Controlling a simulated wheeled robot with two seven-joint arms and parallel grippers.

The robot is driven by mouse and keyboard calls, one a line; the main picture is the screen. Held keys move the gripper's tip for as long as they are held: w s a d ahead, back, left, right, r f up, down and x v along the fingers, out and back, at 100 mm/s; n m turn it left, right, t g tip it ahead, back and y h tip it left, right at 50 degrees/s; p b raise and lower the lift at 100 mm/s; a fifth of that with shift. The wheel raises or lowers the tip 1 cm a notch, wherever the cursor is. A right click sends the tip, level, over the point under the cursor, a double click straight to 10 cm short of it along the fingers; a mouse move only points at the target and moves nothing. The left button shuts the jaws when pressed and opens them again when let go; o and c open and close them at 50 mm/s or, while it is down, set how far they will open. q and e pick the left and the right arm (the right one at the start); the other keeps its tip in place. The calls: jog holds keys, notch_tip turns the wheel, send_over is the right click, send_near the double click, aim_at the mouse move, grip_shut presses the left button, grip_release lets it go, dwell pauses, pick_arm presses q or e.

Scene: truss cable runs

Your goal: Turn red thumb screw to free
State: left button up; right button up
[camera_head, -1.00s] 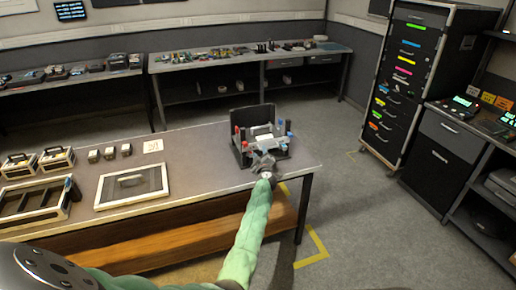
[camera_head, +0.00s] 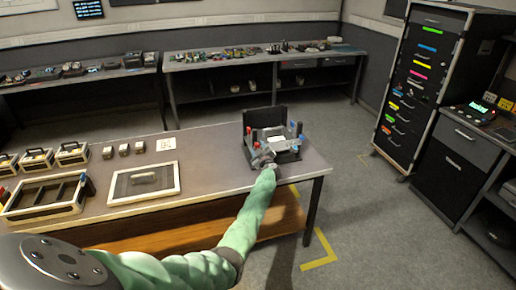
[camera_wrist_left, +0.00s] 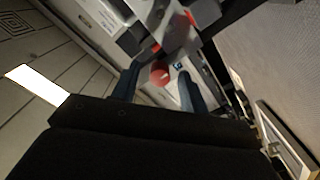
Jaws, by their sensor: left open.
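A dark fixture with an upright back panel (camera_head: 265,117) stands at the right end of the table, with red and blue knobs on it. Red knobs show on its left side, one of them a red thumb screw (camera_head: 256,145) close to my left gripper (camera_head: 264,158). In the left wrist view, a round red knob (camera_wrist_left: 160,73) shows between the two dark fingers of the open left gripper (camera_wrist_left: 158,88). I cannot tell whether the fingers touch it. A second red part (camera_wrist_left: 190,18) shows beyond it. My right gripper is out of view.
The table (camera_head: 215,150) also holds a framed panel (camera_head: 144,184), an open case (camera_head: 45,197), several small blocks (camera_head: 124,149) and a white card (camera_head: 166,145). A drawer cabinet (camera_head: 419,80) stands at the back right. Floor is clear right of the table.

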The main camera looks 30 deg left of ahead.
pick_arm(q)
jog(key=shift+w+a, duration=0.2)
jog(key=shift+a, duration=0.1)
grip_shut()
